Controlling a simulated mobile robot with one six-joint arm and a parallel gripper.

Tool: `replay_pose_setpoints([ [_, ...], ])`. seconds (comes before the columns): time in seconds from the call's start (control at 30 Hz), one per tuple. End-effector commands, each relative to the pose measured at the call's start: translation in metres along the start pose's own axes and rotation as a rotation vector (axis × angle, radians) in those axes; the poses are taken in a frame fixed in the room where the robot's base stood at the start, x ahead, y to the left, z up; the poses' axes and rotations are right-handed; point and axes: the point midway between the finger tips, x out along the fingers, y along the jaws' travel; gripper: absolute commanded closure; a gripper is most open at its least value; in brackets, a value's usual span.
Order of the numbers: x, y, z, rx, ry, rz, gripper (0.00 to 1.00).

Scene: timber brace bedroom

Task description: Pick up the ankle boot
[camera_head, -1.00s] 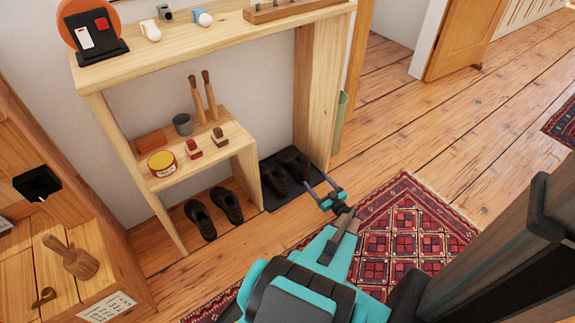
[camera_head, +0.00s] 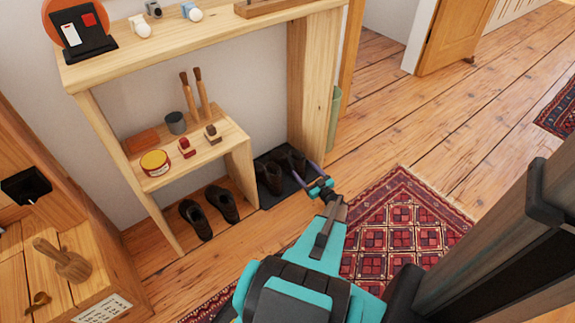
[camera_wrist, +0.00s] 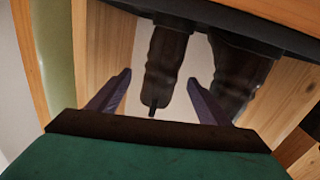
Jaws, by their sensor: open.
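A pair of dark brown ankle boots stands on a dark mat (camera_head: 275,203) in the right bay of the wooden shelf unit. In the head view the left boot (camera_head: 269,178) is clear, and the right boot (camera_head: 294,161) is partly behind my gripper. My gripper (camera_head: 304,171) is open and empty, its two purple fingers pointing at the boots. In the wrist view, which is upside down, one boot (camera_wrist: 166,62) appears between the fingertips of my gripper (camera_wrist: 160,77), and the other boot (camera_wrist: 238,72) is to its right. I cannot tell whether the fingers touch a boot.
The unit's right side panel (camera_head: 312,90) rises close beside the boots. A low shelf (camera_head: 225,150) with a yellow tin (camera_head: 155,163) and brushes is at left, with low dark shoes (camera_head: 195,219) below.

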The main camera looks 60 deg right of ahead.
Motion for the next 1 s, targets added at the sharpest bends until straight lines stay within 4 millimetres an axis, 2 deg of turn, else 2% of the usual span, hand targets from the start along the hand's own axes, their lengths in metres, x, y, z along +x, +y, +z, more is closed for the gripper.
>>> replay_pose_setpoints([
  [0.1, 0.018, 0.000, 0.002, 0.000, 0.000, -0.001, 0.28],
  [0.23, 0.030, -0.001, 0.002, 0.000, 0.000, -0.001, 0.28],
  [0.73, 0.037, -0.001, 0.000, 0.000, 0.000, -0.001, 0.28],
  [1.0, 0.061, -0.006, 0.001, -0.001, 0.000, -0.004, 0.28],
])
